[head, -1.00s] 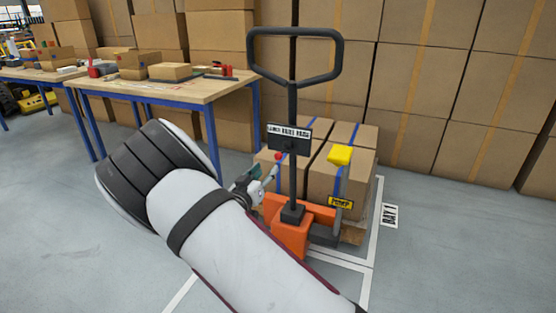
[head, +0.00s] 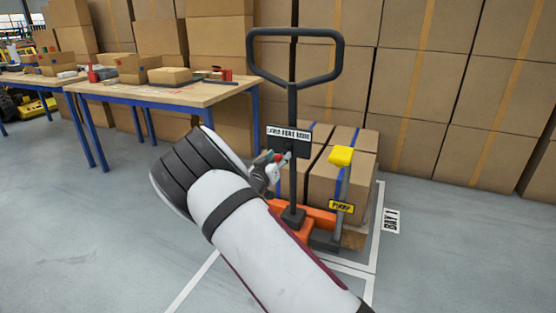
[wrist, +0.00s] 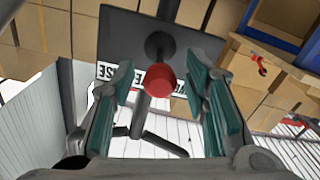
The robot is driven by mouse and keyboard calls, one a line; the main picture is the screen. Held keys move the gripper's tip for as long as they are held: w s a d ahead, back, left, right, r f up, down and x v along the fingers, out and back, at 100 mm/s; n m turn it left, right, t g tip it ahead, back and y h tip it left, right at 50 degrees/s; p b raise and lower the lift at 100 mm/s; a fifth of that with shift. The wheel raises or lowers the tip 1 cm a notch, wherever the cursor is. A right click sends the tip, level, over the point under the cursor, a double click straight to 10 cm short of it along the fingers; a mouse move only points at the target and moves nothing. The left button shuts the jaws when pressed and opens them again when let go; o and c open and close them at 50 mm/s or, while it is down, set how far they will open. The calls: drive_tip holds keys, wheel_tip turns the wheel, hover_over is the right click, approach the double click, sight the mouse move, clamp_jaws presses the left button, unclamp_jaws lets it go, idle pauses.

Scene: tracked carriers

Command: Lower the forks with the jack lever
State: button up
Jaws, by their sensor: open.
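The jack lever's red knob (wrist: 160,80) is between my fingers in the wrist view, with space on both sides. Its dark stem runs back toward the black label plate (wrist: 140,42). In the head view this plate (head: 288,143) is on the pallet jack's upright handle (head: 292,102), and its lettering is hard to read. My gripper (wrist: 158,76) is open, its teal pads on either side of the knob. The orange jack body (head: 318,218) is partly behind my arm.
Strapped cartons (head: 320,178) sit on a pallet behind the handle. A yellow pedal (head: 341,155) stands to the right, above a yellow label. A workbench (head: 165,92) with blue legs is at the left. Stacked boxes (head: 430,100) form the back wall. Floor at right is clear.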

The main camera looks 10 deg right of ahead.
clamp_jaws()
